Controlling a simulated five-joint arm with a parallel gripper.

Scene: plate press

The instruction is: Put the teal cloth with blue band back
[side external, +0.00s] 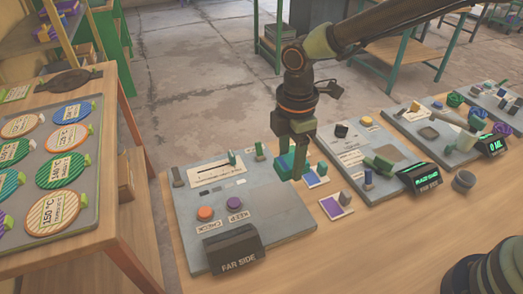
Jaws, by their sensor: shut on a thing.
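The teal cloth (285,164) shows as a small folded teal piece at the right edge of the near grey panel. My gripper (298,174) points straight down and is shut on it; the fingers hide part of the cloth. The blue band cannot be made out clearly. A white card with a blue patch (316,178) lies just right of the fingertips. A white card with a purple patch (337,206) lies on the table nearer the camera, with a small grey block at its edge.
The near panel (265,213) carries an orange button (205,213), a purple button (235,203) and a black FAR SIDE sign (233,249). More panels with levers and displays stand to the right. A rack of round discs (53,172) is at left. The front table is mostly clear.

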